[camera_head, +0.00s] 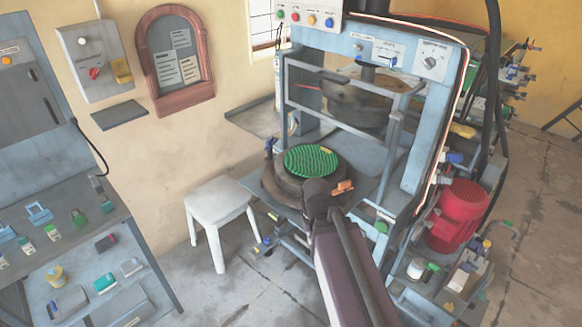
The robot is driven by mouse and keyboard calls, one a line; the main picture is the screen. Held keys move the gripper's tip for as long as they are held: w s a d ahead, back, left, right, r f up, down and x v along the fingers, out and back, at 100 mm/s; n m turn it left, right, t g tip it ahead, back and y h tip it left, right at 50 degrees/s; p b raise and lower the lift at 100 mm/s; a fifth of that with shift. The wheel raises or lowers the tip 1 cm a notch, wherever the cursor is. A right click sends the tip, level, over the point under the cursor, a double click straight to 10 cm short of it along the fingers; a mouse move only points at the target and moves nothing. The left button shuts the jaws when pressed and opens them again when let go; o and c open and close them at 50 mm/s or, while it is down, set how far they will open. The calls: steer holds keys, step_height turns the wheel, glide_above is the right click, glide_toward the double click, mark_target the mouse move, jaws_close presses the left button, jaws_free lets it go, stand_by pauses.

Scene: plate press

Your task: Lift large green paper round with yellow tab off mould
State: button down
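The large green paper round (311,160) lies flat on top of the dark round mould (275,187) on the press bed. It has a ribbed, textured surface, and a small yellowish spot near its right rim may be the tab. My arm reaches up from the bottom of the picture, and its dark end with my gripper (322,187) is at the near right edge of the mould, close to the round. The arm hides part of the mould's near side. The fingers are too small and dark to make out. A small orange piece (343,187) shows right beside the arm end.
The blue-grey press frame (420,130) rises around the mould, with a heavy round upper plate (355,98) above and behind. A white stool (218,204) stands left of the press. A red motor (458,208) is at the right. A workbench with small items is at the far left.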

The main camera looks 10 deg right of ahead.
mark_target(297, 171)
steer(key=shift+d, duration=0.15)
steer(key=w+a+r+n+t+h, duration=0.2)
steer(key=w+a+n, duration=0.3)
steer(key=w+n, duration=0.6)
steer(key=w+a+r+n+t+h, duration=0.2)
steer(key=w+a+n+h, duration=0.2)
steer(key=w+n, duration=0.7)
steer(key=shift+w+a+n+t+h+b, duration=0.4)
steer(key=shift+a+n, duration=0.15)
steer(key=shift+n, duration=0.95)
steer(key=shift+w+d, duration=0.1)
steer(key=shift+d, duration=0.05)
steer(key=w+d, duration=0.2)
steer(key=d, duration=0.1)
steer(key=w+d, duration=0.2)
steer(key=d, duration=0.1)
steer(key=w+d+f, duration=0.1)
steer(key=w+d, duration=0.1)
steer(key=d, duration=0.1)
steer(key=shift+w+d+b, duration=0.3)
steer(key=shift+w+b, duration=0.05)
steer(key=shift+b, duration=0.05)
steer(key=shift+f+b, duration=0.35)
